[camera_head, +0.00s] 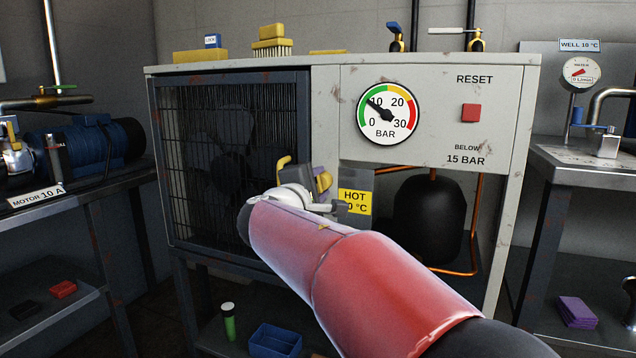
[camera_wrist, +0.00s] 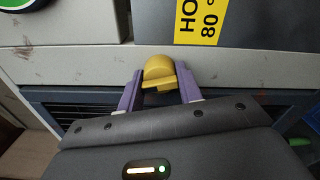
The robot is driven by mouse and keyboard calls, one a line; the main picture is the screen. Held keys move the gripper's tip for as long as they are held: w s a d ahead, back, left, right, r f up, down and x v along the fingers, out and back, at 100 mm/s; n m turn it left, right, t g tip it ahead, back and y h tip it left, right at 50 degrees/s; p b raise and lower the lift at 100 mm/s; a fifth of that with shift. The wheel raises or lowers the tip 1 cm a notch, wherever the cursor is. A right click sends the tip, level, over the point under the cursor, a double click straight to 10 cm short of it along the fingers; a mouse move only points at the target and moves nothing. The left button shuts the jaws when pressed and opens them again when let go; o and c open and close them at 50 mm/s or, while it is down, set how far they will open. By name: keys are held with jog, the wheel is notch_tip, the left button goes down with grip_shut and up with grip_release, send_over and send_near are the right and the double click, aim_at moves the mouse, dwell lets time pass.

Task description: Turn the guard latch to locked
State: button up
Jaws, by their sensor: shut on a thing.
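The guard latch (camera_wrist: 158,69) is a yellow rounded knob with a flat bar across it, on the pale frame strip beside the dark mesh guard. My gripper (camera_wrist: 159,86) is shut on it, with one purple finger at each side. In the head view the latch (camera_head: 323,182) shows only as a bit of yellow, mostly hidden by my gripper (camera_head: 314,186). The fan guard (camera_head: 181,150) stands flat in the cabinet front, apparently closed. I cannot read any locked or unlocked mark at the latch.
A grey box with a yellow HOT label (camera_head: 355,202) is close on the right of my gripper. A yellow handle (camera_head: 284,164) is to its left. A pressure gauge (camera_head: 388,113) and a red RESET button (camera_head: 471,113) are higher on the cabinet.

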jog(key=n+p, duration=0.1)
jog(key=n, duration=0.2)
jog(key=shift+n+p, duration=0.35)
jog(key=shift+n, duration=0.05)
jog(key=n+p, duration=0.2)
jog(key=n, duration=0.1)
jog(key=shift+r, duration=0.1)
jog(key=n+p, duration=0.4)
jog(key=n, duration=0.1)
jog(key=shift+n, duration=0.3)
jog(key=shift+n+p, duration=1.25)
jog(key=shift+n, duration=0.15)
jog(key=o, duration=1)
jog(key=shift+s+a, duration=0.15)
jog(key=shift+s, duration=0.05)
